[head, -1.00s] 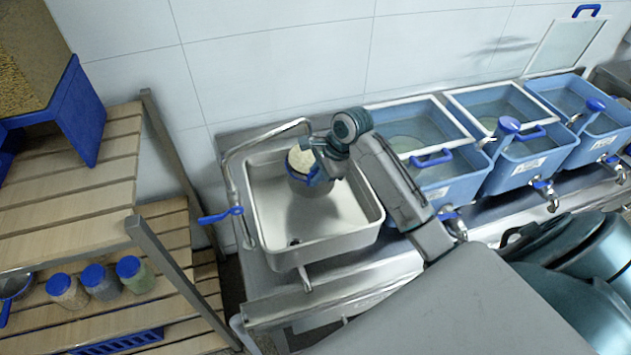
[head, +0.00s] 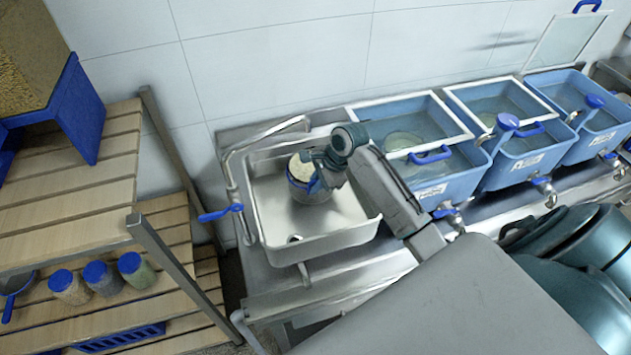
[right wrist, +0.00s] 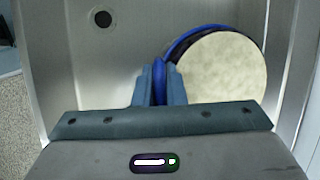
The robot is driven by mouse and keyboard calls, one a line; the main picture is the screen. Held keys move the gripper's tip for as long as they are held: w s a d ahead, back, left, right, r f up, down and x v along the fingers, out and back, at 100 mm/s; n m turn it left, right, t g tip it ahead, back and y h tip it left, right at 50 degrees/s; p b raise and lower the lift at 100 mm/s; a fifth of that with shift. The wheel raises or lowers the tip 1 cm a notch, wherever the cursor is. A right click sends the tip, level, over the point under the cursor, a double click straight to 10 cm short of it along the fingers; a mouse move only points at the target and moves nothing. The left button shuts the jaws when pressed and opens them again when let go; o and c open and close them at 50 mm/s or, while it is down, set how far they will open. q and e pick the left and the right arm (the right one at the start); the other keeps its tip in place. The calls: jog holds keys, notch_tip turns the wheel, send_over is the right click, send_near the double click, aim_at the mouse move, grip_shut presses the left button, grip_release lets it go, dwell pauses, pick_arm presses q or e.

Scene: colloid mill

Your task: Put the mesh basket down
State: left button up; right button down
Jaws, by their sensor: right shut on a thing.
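The mesh basket (head: 308,190) is a round, dark-sided basket with a blue rim and pale contents on top. It is inside the metal sink (head: 343,236), towards the back and middle. I cannot tell whether its bottom touches the sink floor. My right gripper (head: 318,176) is shut on the basket's blue rim at its right side. In the right wrist view the gripper (right wrist: 160,90) holds the blue rim piece, and the basket (right wrist: 215,68) with its pale, grainy top lies to the right. The fingers hide part of the rim. My left gripper is not in view.
A faucet (head: 270,136) with a blue lever (head: 220,213) stands at the sink's left. Blue water tanks (head: 425,175) with taps line the counter at right. A wooden shelf (head: 85,200) with several jars is at left. The sink's front floor is clear around the drain (head: 295,239).

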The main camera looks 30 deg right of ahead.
jog(key=c, duration=1.5)
grip_release()
jog(key=shift+r, duration=0.3)
jog(key=b+v, duration=0.3)
jog(key=v, duration=0.9)
jog(key=shift+r+b, duration=0.35)
jog(key=shift+b, duration=0.05)
